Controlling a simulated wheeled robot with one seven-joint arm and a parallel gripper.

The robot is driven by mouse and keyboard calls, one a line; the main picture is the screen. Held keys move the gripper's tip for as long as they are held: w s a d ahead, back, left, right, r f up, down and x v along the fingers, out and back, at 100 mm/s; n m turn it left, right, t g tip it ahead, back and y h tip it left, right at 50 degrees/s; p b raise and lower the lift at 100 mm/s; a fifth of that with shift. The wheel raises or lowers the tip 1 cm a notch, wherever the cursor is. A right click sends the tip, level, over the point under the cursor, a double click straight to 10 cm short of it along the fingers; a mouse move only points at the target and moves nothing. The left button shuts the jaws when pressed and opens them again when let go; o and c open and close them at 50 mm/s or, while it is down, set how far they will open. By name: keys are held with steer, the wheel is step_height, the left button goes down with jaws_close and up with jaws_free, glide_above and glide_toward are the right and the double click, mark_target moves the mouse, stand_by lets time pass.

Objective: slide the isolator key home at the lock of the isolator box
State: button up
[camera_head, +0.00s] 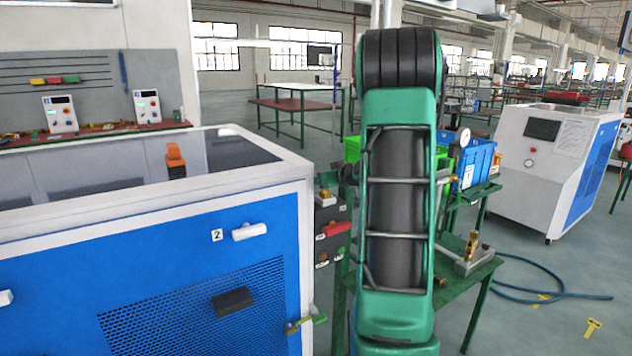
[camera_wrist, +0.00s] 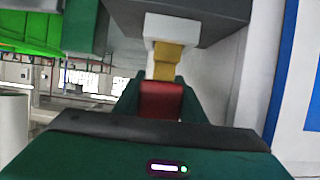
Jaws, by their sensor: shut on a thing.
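My gripper (camera_wrist: 159,97) is shut on the red head of the isolator key (camera_wrist: 160,101) in the wrist view. The key's brass part (camera_wrist: 166,62) shows between the red head and the white lock (camera_wrist: 164,28). The brass lines up with the lock and appears to meet it; how deep it sits I cannot tell. The lock is on the dark grey isolator box (camera_wrist: 195,12). In the head view the isolator box (camera_head: 341,213) is beside the blue cabinet's right side, partly hidden by my arm. My gripper is largely hidden there.
A green table (camera_head: 455,285) with brass fittings stands behind my arm. A blue hose (camera_head: 540,290) lies on the floor at right.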

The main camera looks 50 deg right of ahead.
steer(key=shift+f, duration=0.6)
steer(key=o, duration=1.2)
steer(key=shift+c, duration=0.2)
steer(key=v, duration=1)
steer(key=shift+s, duration=0.3)
steer(key=shift+a+r, duration=0.1)
